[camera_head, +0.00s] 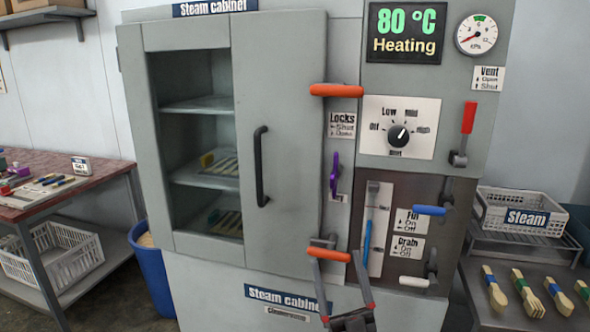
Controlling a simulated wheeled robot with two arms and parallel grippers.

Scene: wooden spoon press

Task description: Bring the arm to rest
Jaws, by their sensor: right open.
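My right gripper (336,258) comes up from the bottom of the view, in front of the steam cabinet. Its jaws are open, with the fingertips at either end of the lower orange lock handle (312,253). Whether they touch it I cannot tell. The handle lies almost level. My left gripper is not in view. The steam cabinet door (285,150) is closed, with a dark upright grip (261,165). The upper orange lock handle (336,90) also lies level across the door's right edge. The display (405,33) reads 80 °C, Heating.
Right of the door are a dial (398,136), a red lever (468,118), a blue handle (429,210) and a white handle (414,282). A table (100,165) and blue bin (151,270) stand left. A white crate (500,205) and wooden utensils (528,293) lie right.

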